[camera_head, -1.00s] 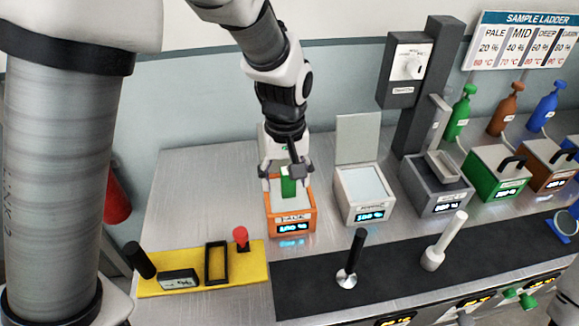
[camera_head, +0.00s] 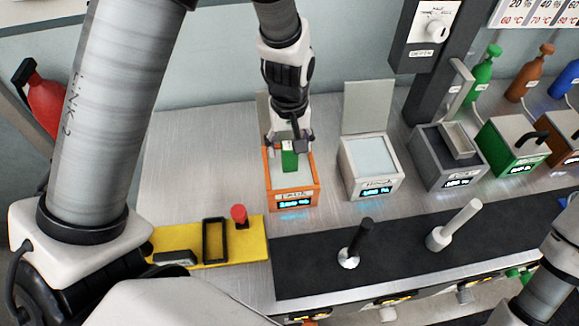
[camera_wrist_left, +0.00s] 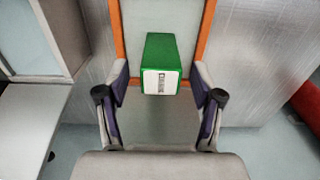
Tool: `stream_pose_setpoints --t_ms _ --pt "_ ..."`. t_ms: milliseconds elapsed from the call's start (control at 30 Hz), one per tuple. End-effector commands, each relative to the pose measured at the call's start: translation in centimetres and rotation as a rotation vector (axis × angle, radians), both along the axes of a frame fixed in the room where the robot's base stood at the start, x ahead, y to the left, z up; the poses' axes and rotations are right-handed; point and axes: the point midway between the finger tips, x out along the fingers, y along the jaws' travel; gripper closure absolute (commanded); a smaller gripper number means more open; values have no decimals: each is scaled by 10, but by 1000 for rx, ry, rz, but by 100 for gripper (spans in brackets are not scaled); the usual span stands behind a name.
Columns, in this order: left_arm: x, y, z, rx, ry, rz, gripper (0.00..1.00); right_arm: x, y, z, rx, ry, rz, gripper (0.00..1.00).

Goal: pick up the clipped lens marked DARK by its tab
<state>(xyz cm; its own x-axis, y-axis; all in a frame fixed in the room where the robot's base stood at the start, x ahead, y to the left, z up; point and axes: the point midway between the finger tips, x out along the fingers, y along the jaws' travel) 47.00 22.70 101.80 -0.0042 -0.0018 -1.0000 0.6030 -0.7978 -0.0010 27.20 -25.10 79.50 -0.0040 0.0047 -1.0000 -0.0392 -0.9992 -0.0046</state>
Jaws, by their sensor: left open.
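A green block (camera_head: 289,158) with a white label stands in the orange-framed box (camera_head: 268,183) in the head view. In the left wrist view the green block (camera_wrist_left: 160,52) shows its label, too small to read, so I cannot tell whether it is the DARK lens's tab. No lens marked DARK can be made out. My left gripper (camera_head: 289,146) is above the orange box, its fingers on either side of the block. In the left wrist view the fingers are spread, with visible gaps to the block. My right gripper is not in view.
A white box (camera_head: 372,188) stands right of the orange one, then a grey box (camera_head: 435,168) and a green box (camera_head: 513,160). A yellow mat (camera_head: 230,247) with a red-knobbed stamp (camera_head: 239,215) lies at front left. Two handled tools stand on the dark strip (camera_head: 300,275).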

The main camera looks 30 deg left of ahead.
Motion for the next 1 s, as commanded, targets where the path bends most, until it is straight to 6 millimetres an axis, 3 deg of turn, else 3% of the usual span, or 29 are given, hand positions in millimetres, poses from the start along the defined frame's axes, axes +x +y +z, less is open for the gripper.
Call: stream_pose_setpoints --t_ms 67,200,267,667,867,1000 --pt "0 0 0 0 0 0 33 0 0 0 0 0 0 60" --pt "0 0 0 0 0 0 83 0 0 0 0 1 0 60" --pt "0 0 0 0 0 -1 100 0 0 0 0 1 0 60" --pt "0 0 4 1 -1 -1 100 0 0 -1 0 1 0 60" --pt "1 0 29 0 -5 -1 100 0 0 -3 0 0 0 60" --pt "2 0 62 0 -7 -2 100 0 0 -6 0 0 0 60"
